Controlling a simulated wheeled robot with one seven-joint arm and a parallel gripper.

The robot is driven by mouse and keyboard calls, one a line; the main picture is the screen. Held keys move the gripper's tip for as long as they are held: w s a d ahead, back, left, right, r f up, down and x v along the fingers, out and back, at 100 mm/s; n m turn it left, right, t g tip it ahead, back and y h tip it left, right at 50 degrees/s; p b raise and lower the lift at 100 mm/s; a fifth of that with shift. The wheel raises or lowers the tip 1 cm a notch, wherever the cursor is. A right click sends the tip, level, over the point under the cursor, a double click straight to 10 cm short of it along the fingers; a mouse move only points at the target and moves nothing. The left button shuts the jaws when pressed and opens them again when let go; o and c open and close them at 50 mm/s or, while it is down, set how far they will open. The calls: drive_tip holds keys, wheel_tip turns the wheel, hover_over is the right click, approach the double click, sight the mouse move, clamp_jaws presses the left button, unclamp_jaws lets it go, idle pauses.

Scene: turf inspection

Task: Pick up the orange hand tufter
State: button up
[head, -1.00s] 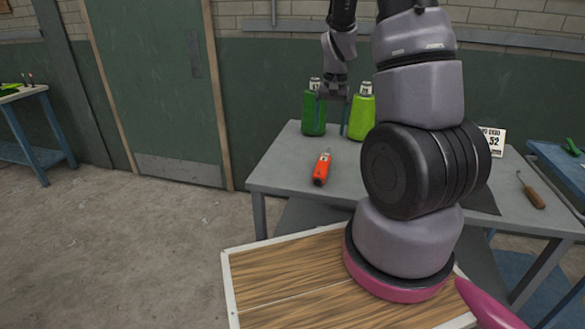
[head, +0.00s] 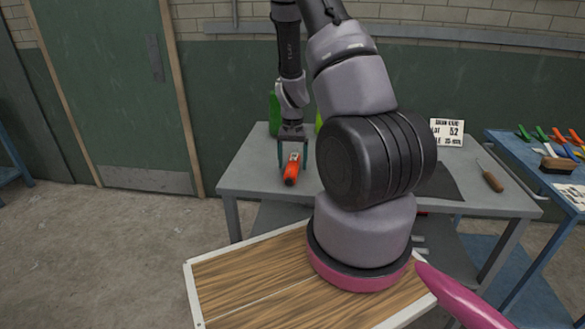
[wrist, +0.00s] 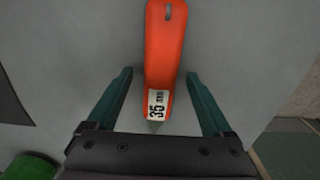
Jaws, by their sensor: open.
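The orange hand tufter (head: 291,170) lies on the grey table (head: 250,180), near its left end. In the wrist view the tufter (wrist: 164,50) runs up from between the fingers, with a white label reading 35 at its near end. My gripper (head: 293,165) points down over the tufter. In the wrist view my gripper (wrist: 162,78) is open, one teal finger on each side of the tufter, with a gap on both sides. I cannot tell the exact height of the fingertips above the table.
A green bottle (head: 274,114) stands behind my gripper, and a lighter green one (head: 318,122) is mostly hidden by my arm. A lot card (head: 447,133), a dark mat (head: 440,182) and a wooden-handled tool (head: 491,178) are on the table's right part. A blue table (head: 540,165) holds more tools.

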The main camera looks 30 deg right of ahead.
drive_tip(key=shift+f, duration=0.45)
drive_tip(key=shift+c, duration=0.3)
clamp_jaws()
